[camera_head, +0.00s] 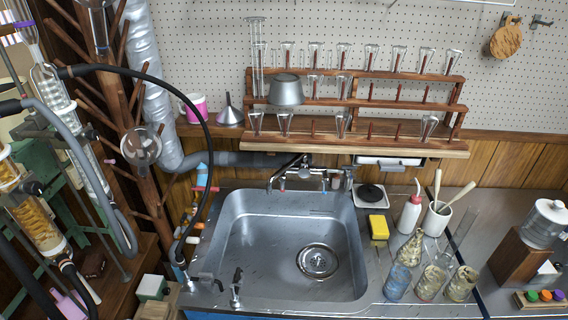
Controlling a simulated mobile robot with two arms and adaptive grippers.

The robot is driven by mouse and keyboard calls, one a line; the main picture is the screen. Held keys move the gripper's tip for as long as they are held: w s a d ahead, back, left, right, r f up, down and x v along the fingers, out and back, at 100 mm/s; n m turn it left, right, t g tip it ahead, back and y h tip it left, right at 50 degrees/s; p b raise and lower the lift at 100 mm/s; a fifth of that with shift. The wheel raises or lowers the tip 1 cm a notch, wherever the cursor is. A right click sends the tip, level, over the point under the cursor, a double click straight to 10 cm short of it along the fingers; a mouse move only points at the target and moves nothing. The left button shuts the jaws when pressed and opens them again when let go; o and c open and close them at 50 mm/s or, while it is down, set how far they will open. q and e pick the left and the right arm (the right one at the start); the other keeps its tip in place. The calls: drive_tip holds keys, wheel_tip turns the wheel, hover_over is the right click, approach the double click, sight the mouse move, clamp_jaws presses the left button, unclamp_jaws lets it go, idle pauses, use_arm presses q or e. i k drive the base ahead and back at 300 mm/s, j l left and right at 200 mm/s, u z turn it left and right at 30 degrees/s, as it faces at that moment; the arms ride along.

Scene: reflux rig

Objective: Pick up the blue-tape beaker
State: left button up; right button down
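A bluish glass beaker (397,283) stands on the steel counter just right of the sink, nearest the basin in a group of glassware. Its blue colour fits the blue-tape beaker, but a separate band of tape is too small to make out. Right of it stand a beaker with brownish contents or marking (430,283) and another similar beaker (461,285). A conical flask (410,248) stands just behind it. Neither of my grippers shows in the head view.
The sink (235,260) is empty, with taps behind it. A yellow sponge (378,227), a white wash bottle (409,212) and a mortar with pestles (436,220) stand behind the beakers. A wooden block stand (516,260) is at right. A wooden glassware rack (350,147) hangs above.

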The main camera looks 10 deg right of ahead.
sight(400, 276)
drive_tip(key=z, duration=1.3)
